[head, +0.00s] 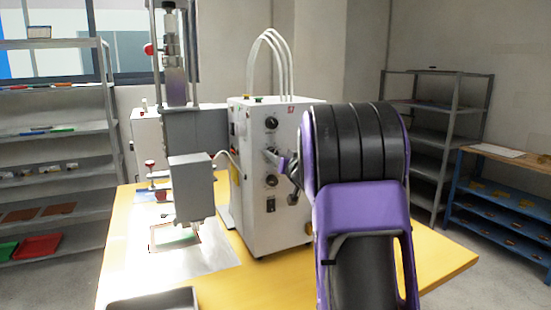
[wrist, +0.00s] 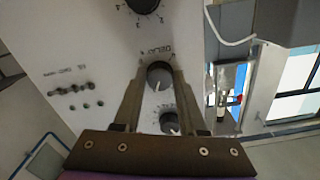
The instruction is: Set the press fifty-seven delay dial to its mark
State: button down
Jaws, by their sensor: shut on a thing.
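The press control box (head: 262,200) is a pale cabinet on the yellow table, with a red "57" label near its top right. Its front carries a column of black dials. My gripper (head: 274,157) reaches in from the right at the middle of this column. In the wrist view my gripper (wrist: 158,82) has its two fingers on either side of the delay dial (wrist: 159,73), shut on it. The lettering beside it appears inverted and seems to read "DELAY". A pale pointer line shows on the dial; the mark it meets is too small to tell.
Another dial (head: 271,123) is above my gripper and a further dial (head: 270,181) below it. The press head (head: 190,185) stands left of the cabinet over a work plate. A grey tray (head: 155,302) lies at the table's front. Shelves stand along the walls.

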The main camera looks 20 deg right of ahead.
jog(key=n, duration=1)
jog(key=shift+d, duration=0.1)
jog(key=shift+n, duration=0.4)
jog(key=shift+c, duration=2.4)
grip_release()
jog(key=s, duration=1.7)
jog(key=shift+s+d, duration=0.25)
jog(key=shift+d, duration=0.05)
